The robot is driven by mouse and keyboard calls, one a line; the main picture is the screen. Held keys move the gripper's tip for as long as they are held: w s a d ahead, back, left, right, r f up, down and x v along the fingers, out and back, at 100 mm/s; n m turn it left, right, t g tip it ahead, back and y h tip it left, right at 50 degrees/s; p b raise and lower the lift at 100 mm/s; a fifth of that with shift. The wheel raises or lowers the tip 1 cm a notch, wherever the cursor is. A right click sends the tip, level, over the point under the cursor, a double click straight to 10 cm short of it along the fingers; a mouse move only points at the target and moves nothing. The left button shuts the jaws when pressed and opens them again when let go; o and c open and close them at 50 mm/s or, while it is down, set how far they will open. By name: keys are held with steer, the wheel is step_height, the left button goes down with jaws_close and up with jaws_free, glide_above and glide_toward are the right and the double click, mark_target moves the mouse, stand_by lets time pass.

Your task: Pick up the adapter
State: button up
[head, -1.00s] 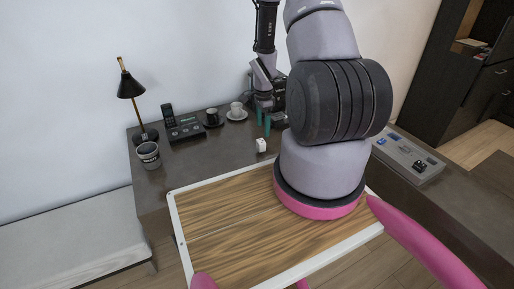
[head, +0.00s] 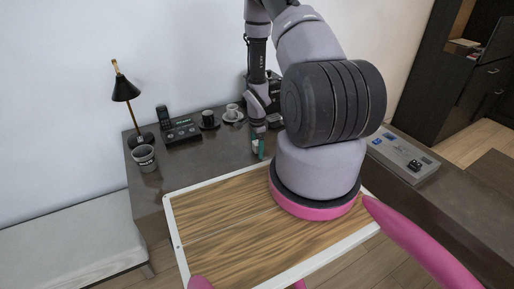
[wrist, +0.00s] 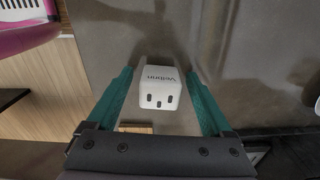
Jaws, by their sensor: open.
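The adapter (wrist: 160,82) is a small white block with dark slots and lettering, on the dark vanity top. In the wrist view it sits between the two teal fingers of my gripper (wrist: 156,92), with a gap showing on each side. My gripper is open. In the head view my gripper (head: 258,148) is low over the vanity top, just behind the tray. The adapter is mostly hidden there behind the fingers.
A wood tray with a white rim (head: 172,232) is in front of the vanity. A grey panel (head: 402,157) lies at right.

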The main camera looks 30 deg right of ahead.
steer(key=shift+c, duration=0.3)
jaws_close()
steer(key=shift+r, duration=0.1)
